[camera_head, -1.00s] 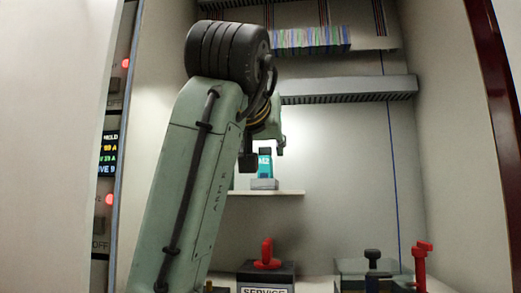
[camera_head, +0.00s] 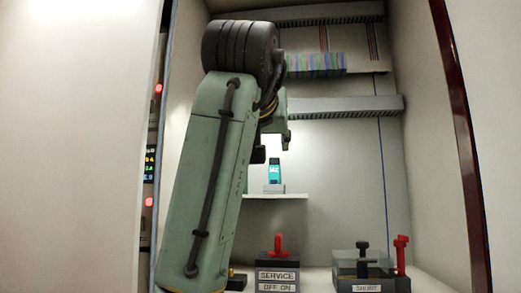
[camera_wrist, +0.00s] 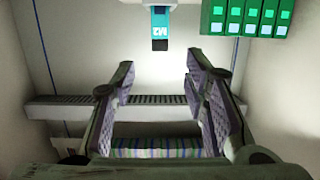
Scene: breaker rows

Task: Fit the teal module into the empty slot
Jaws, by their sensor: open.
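The teal module (camera_head: 274,172), with a dark top and a pale "M2" label, stands upright on a grey block on a small shelf (camera_head: 277,196). In the wrist view the module (camera_wrist: 160,30) appears inverted at the top centre, apart from the fingers. My gripper (camera_wrist: 160,74) is open, with nothing between its two ridged fingers. In the head view it is partly hidden by my arm, just above and left of the module. A row of green modules with teal windows (camera_wrist: 243,15) shows at the wrist view's upper right. I cannot make out the empty slot.
Below the shelf stand a SERVICE switch box with a red handle (camera_head: 278,247) and another box with black and red levers (camera_head: 400,255). Slotted grey ducts (camera_head: 345,107) and striped wiring (camera_head: 315,65) cross the back wall. Cabinet walls close in both sides.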

